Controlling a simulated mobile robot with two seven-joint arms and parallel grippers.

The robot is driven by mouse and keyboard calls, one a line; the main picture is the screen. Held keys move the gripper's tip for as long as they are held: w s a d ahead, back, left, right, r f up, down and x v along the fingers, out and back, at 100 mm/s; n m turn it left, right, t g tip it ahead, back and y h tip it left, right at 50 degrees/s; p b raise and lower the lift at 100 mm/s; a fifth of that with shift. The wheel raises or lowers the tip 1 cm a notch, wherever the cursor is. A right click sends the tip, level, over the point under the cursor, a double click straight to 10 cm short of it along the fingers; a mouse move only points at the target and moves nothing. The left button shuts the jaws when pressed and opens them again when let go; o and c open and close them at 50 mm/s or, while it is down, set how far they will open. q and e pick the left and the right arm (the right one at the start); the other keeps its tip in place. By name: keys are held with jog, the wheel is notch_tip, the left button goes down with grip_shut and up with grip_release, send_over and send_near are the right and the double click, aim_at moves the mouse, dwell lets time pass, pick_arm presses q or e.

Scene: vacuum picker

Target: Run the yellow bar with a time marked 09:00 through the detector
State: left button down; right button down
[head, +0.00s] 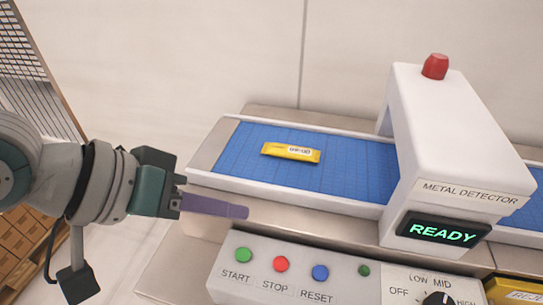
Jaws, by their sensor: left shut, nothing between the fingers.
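The yellow bar (291,152) lies flat on the left part of the blue conveyor belt (350,180). Its small white label carries printed digits that look upside down and are hard to read. The white metal detector (440,130) arches over the belt to the right of the bar. Its display (443,231) reads READY in green. My left gripper (243,212) is shut and empty, with a slim purple tip pointing right. The tip is in front of the belt's near edge and apart from the bar. My right gripper is not in view.
The front panel has a green START button (244,255), a red STOP button (281,264), a blue RESET button (320,272) and a knob (437,299). A red lamp (435,66) tops the detector. A yellow edge (515,285) shows at lower right. Boxes (22,250) stand at left.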

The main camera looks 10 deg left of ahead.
aim_at(243, 255)
pick_arm(q)
notch_tip(243, 255, down, 8)
jog(key=b, duration=0.7)
jog(key=shift+r, duration=0.15)
jog(key=shift+f, duration=0.35)
dwell(1.2)
jog(key=shift+f+b, duration=0.4)
jog(key=shift+b, duration=0.05)
